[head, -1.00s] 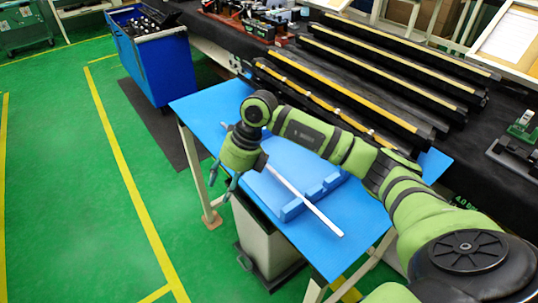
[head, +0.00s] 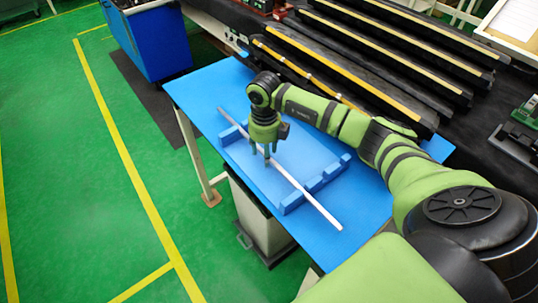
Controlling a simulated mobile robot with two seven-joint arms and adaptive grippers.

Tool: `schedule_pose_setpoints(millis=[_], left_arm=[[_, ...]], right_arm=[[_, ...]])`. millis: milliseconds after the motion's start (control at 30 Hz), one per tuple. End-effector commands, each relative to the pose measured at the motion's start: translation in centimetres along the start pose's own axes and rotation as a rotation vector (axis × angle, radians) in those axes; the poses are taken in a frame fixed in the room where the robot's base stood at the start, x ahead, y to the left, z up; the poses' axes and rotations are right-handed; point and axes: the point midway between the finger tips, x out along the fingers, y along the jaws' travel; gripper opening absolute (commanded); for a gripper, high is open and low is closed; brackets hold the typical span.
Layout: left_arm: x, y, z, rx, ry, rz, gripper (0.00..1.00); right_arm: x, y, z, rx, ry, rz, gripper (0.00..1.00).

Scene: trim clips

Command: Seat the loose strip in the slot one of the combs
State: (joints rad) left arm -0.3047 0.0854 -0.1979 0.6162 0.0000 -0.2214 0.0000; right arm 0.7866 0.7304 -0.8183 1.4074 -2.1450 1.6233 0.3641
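A long thin pale strip (head: 320,208) lies diagonally across the blue table. It crosses a blue comb (head: 333,172) with raised blocks at its lower right part and a second blue comb (head: 229,137) near its upper left end. Whether the strip sits in a slot or on top of the blocks is too small to tell. My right gripper (head: 267,156) points down at the strip's middle, between the two combs. Its fingers are at the strip, but I cannot tell whether they are closed on it. My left gripper is not in view.
The blue table (head: 205,88) is otherwise mostly bare. Behind it, long black rails with yellow strips (head: 330,75) lie on a dark bench. A blue cabinet (head: 155,45) stands at the upper left. The green floor is open at left.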

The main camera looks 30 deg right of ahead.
Motion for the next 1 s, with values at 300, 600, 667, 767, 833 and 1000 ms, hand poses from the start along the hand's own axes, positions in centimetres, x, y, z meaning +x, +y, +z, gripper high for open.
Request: schedule_pose_setpoints(millis=[300, 600, 667, 767, 833, 1000], left_arm=[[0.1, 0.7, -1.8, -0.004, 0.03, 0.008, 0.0], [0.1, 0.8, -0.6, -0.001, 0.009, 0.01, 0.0], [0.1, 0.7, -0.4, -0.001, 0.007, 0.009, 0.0], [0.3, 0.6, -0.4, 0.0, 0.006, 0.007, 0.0], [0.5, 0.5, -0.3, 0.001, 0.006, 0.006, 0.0], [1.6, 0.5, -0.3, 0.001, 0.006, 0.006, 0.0]], right_arm=[[0.0, 0.0, 0.0, 0.0, 0.0, 0.0, 0.0], [0.0, 0.0, 0.0, 0.0, 0.0, 0.0, 0.0], [0.0, 0.0, 0.0, 0.0, 0.0, 0.0, 0.0], [-0.2, 0.0, 0.1, 0.0, -0.001, 0.0, 0.0], [-0.6, 0.0, 0.1, 0.0, -0.001, 0.0, 0.0], [-2.5, 0.0, 0.1, -0.001, -0.006, -0.001, 0.0]])
